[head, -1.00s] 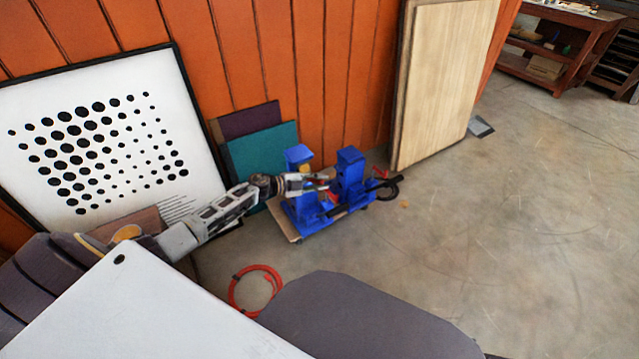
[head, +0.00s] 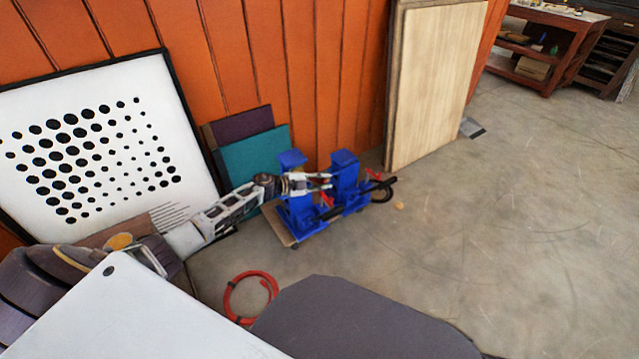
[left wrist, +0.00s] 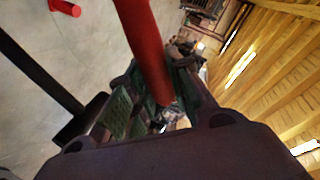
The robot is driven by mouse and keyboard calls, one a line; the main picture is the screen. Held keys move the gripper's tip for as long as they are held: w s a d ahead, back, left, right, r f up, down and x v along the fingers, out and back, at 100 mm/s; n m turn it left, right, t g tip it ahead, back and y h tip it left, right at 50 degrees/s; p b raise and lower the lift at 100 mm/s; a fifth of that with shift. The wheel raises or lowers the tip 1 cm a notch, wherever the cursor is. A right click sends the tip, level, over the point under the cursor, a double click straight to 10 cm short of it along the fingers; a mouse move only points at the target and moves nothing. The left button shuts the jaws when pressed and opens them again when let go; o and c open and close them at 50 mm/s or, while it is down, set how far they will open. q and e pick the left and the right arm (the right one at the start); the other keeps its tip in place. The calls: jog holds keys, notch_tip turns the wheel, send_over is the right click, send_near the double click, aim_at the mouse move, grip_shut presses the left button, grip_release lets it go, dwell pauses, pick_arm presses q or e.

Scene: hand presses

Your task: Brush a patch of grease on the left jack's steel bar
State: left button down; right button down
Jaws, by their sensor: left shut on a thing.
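Two blue jacks stand side by side on a small wheeled board (head: 277,227) in the head view. The left jack (head: 298,215) is partly covered by my left gripper, and its steel bar cannot be made out. The right jack (head: 345,185) stands beside it. My left gripper (head: 322,182) reaches across the left jack's upper part towards the right jack. In the left wrist view its green-padded fingers (left wrist: 150,110) are shut on a red rod (left wrist: 143,45). I cannot tell whether the rod belongs to the jack or is a tool. No brush bristles or grease show. My right gripper is out of view.
An orange wall, a teal panel (head: 255,160) and a wooden panel (head: 432,85) stand behind the jacks. A dotted white board (head: 110,120) leans at left. A red hose coil (head: 232,293) lies on the floor. Floor at right is clear.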

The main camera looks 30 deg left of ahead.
pick_arm(q)
jog(key=shift+w+r, duration=0.1)
dwell(0.3)
jog(key=shift+a, duration=0.15)
jog(key=shift+s+a+p, duration=0.3)
jog(key=shift+s+p, duration=0.15)
jog(key=shift+s, duration=0.15)
jog(key=shift+s+a+p, duration=0.25)
jog(key=shift+s+p, duration=0.15)
jog(key=shift+s, duration=0.2)
jog(key=shift+s+a+p, duration=0.3)
jog(key=shift+s+p, duration=0.15)
jog(key=shift+s, duration=0.15)
jog(key=s+d+p, duration=0.3)
jog(key=d+p, duration=0.1)
jog(key=d, duration=0.1)
dwell(0.3)
jog(key=shift+d, duration=0.15)
jog(key=shift+s+d+p, duration=0.4)
jog(key=shift+d+p, duration=0.05)
jog(key=shift+d, duration=0.2)
jog(key=shift+s+d+p, duration=0.4)
jog(key=shift+d+p, duration=0.05)
jog(key=shift+d, duration=0.15)
